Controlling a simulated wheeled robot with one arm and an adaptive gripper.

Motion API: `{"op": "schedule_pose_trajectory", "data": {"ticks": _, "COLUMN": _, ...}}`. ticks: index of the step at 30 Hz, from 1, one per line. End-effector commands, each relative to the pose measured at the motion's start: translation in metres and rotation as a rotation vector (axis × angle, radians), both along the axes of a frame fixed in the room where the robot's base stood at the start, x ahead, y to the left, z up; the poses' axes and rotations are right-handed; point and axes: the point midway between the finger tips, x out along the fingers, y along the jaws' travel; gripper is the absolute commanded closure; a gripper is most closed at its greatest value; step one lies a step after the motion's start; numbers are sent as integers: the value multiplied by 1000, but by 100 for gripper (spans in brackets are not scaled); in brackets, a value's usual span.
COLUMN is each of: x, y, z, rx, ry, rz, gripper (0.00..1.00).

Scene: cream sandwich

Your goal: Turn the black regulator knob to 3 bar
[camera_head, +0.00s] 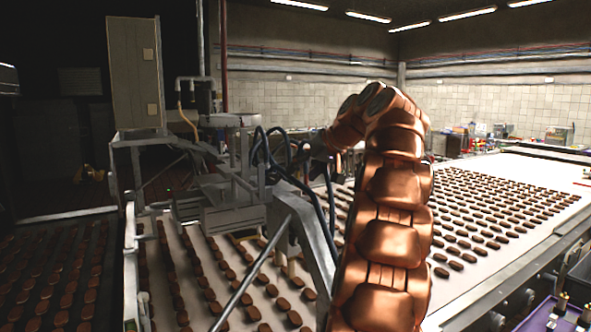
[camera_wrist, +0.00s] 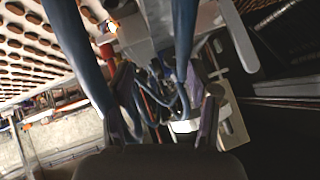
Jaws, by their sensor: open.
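I cannot make out the black regulator knob or any pressure scale in either view. My gripper (camera_wrist: 167,95) shows in the wrist view with its two fingers apart and nothing visibly held between them. Blue-grey hoses (camera_wrist: 185,35) pass close in front of it, and thinner tubes and a pale rounded part (camera_wrist: 185,126) show between the fingers. In the head view my copper arm bends over toward the machine (camera_head: 235,190), and hoses and the machine frame hide the gripper there.
Dark hoses (camera_head: 326,190) loop beside my arm. A slanted metal bracket (camera_head: 305,232) stands close to it. Rows of brown biscuits cover the pale conveyor (camera_head: 460,290) on the right and the one below the machine. A tall grey cabinet (camera_head: 130,75) stands at the back left.

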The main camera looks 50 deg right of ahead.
Motion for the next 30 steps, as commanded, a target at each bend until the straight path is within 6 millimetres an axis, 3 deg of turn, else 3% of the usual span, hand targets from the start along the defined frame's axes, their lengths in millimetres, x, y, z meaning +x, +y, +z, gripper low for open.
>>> {"op": "schedule_pose_trajectory", "data": {"ticks": 6, "x": -29, "y": 2, "z": 2, "rx": -1, "ry": -4, "rz": 2, "gripper": 40}}
{"op": "schedule_pose_trajectory", "data": {"ticks": 14, "x": -51, "y": 3, "z": 1, "rx": -2, "ry": -1, "rz": 2, "gripper": 40}}
{"op": "schedule_pose_trajectory", "data": {"ticks": 26, "x": -54, "y": 2, "z": 1, "rx": -3, "ry": -3, "rz": 2, "gripper": 40}}
{"op": "schedule_pose_trajectory", "data": {"ticks": 30, "x": -44, "y": 7, "z": 20, "rx": -7, "ry": -78, "rz": 5, "gripper": 40}}
